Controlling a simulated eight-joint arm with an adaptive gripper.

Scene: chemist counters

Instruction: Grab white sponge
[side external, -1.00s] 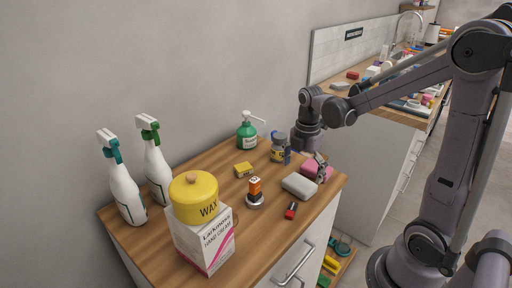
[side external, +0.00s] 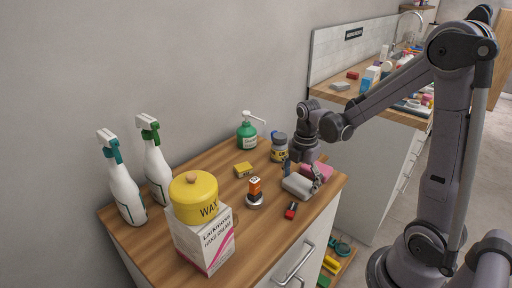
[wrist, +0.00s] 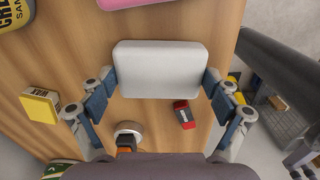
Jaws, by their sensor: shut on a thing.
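The white sponge (side external: 297,187), a pale grey-white rounded block, lies near the right end of the wooden counter. In the wrist view the sponge (wrist: 158,68) spans the space between the two fingers. My gripper (side external: 303,176) is over it, with one finger at each of its short ends. In the wrist view my gripper (wrist: 160,84) is shut on the sponge. I cannot tell whether the sponge is lifted off the counter.
A pink block (side external: 318,171) lies just behind the sponge. A small red item (side external: 291,211) is in front. A stamp (side external: 254,191), a yellow box (side external: 244,169) and a jar (side external: 279,148) stand nearby. Spray bottles and a wax tin are further left.

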